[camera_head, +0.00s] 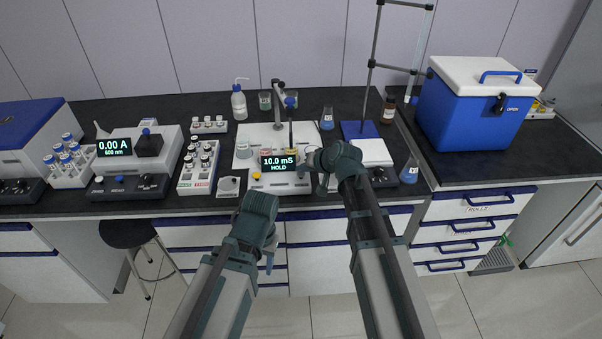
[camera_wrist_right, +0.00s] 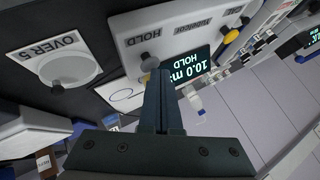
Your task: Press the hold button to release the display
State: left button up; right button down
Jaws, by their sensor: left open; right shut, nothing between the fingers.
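The meter (camera_head: 282,186) is a white bench unit in the middle of the counter, and its lit display (camera_head: 278,163) reads 10.0 mS with HOLD below. In the right wrist view the display (camera_wrist_right: 192,66) appears upside down, beside the HOLD label. My left gripper (camera_head: 268,264) is open and empty, in front of the counter's edge.
A yellow button (camera_head: 256,176) is at the meter's left. A vial rack (camera_head: 198,170) stands further left, with a photometer (camera_head: 140,150) beyond. A flask (camera_head: 409,171) and a stand (camera_head: 374,70) are right of the gripper. A blue cooler (camera_head: 475,110) stands far right.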

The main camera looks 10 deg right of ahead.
aim_at(303, 175)
jog(key=shift+f+b, duration=0.45)
jog(key=shift+f, duration=0.1)
jog(key=shift+r, duration=0.1)
dwell(0.5)
jog(key=shift+r+p, duration=1.25)
jog(key=shift+p, duration=0.1)
jog(key=shift+r, duration=0.1)
notch_tip(303, 175, up, 5)
jog(key=p, duration=0.5)
